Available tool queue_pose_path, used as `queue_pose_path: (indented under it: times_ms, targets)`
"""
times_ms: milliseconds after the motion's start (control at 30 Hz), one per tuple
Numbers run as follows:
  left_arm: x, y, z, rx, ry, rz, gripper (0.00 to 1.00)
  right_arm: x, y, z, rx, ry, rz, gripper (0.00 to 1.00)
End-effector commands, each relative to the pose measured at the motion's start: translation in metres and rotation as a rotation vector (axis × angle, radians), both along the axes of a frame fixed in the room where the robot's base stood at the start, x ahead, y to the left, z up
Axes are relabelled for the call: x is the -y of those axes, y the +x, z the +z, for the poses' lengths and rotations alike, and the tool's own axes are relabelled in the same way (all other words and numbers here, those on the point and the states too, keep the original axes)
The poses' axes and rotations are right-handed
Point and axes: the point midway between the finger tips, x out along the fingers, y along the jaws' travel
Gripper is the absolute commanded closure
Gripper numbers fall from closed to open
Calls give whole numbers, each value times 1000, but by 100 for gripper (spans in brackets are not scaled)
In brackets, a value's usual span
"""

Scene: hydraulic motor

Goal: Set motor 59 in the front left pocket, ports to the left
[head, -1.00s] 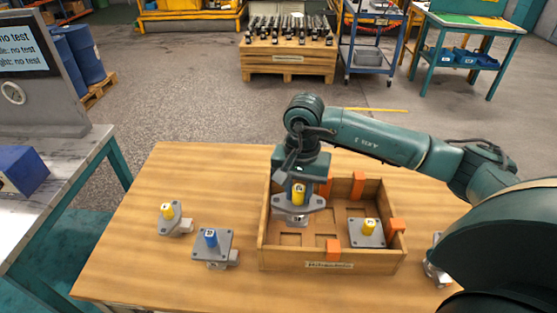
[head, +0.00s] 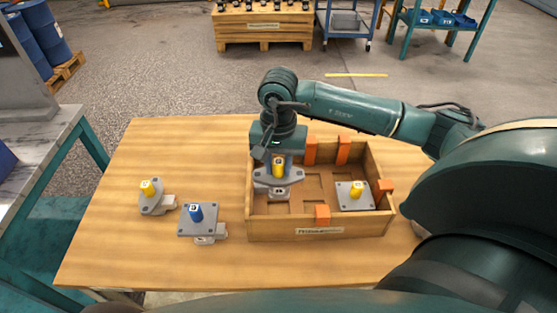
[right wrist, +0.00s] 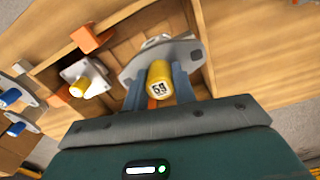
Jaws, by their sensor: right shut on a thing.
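Motor 59 (head: 278,175) has a grey flange, a metal block underneath and a yellow shaft cap; its number reads in the right wrist view (right wrist: 160,82). My right gripper (head: 279,162) is shut on it around the yellow cap, pointing down. The motor is upright over the left part of the wooden crate (head: 320,234). The metal block shows below the flange; I cannot tell whether it touches the crate floor, nor exactly which way the ports face. The front left floor is partly hidden behind the motor. My left gripper is not in view.
A yellow-capped motor (head: 355,195) sits in the crate's right part. Orange blocks (head: 322,214) stand on the crate. Left on the table are another yellow-capped motor (head: 151,196) and a blue-capped one (head: 197,220). Blue-capped motors (right wrist: 12,97) show at the right wrist view's left edge.

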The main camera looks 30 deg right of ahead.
Motion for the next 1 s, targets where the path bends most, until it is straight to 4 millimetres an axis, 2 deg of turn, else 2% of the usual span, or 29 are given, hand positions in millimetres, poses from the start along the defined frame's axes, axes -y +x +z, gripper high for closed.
queue_pose_path:
  times_ms: [1000]
  targets:
    - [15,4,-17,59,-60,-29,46,0,1,-66,4,2,0,100]
